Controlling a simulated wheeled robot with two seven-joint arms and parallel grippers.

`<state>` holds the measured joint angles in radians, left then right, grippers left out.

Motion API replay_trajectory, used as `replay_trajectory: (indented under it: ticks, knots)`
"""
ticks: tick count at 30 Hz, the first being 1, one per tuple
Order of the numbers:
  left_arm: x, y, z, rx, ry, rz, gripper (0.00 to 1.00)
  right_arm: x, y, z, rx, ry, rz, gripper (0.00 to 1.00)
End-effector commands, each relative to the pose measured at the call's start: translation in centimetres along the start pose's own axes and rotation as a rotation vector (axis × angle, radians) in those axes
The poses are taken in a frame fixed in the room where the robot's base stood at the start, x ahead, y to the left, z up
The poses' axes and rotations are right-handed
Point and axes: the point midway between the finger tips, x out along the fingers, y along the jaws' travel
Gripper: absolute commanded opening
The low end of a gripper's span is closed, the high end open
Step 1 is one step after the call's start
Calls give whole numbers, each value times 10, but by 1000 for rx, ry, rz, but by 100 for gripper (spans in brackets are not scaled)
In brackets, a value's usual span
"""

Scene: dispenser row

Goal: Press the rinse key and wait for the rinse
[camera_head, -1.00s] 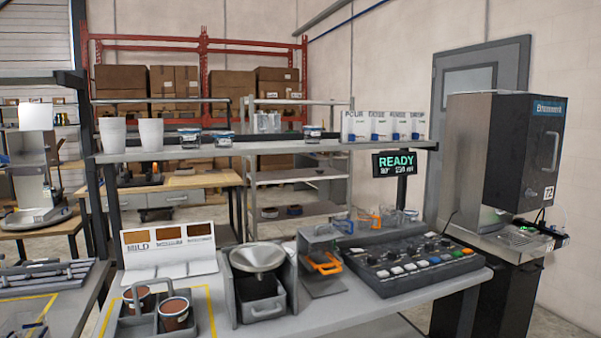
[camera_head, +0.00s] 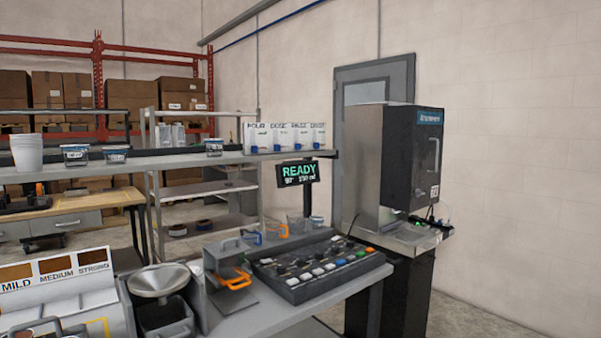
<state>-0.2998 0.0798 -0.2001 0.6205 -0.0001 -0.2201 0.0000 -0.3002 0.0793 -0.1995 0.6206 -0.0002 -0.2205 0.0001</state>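A dark key panel (camera_head: 330,284) sits on the bench in the middle of the camera_head view. It carries several small keys in white, blue, green and other colours, with a row of dark knobs behind. The key labels are too small to read, so I cannot tell which is the rinse key. A display (camera_head: 298,173) above the panel reads READY in green, with a smaller second line. A row of white cards (camera_head: 300,134) stands on the shelf, one of which seems to read RINSE. Neither of my grippers is in view.
A steel funnel (camera_head: 158,280) and an orange-handled holder (camera_head: 235,282) stand left of the panel. A tall black and steel machine (camera_head: 412,158) stands to the right. The shelf (camera_head: 190,162) runs above the bench's back.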

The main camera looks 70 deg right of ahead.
Motion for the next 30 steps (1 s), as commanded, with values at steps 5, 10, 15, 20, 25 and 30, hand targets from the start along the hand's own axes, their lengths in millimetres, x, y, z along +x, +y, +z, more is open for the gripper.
replay_trajectory:
  ticks: [5, 10, 15, 20, 25, 30]
  knots:
    - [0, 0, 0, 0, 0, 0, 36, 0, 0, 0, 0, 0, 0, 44]
    - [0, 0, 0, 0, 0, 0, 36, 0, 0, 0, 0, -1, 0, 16]
    - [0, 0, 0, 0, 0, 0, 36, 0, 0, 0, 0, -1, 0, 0]
    - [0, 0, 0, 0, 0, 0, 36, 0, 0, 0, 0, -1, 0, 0]
    - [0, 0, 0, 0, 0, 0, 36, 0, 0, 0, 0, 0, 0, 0]
    - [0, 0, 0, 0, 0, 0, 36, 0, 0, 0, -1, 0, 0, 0]
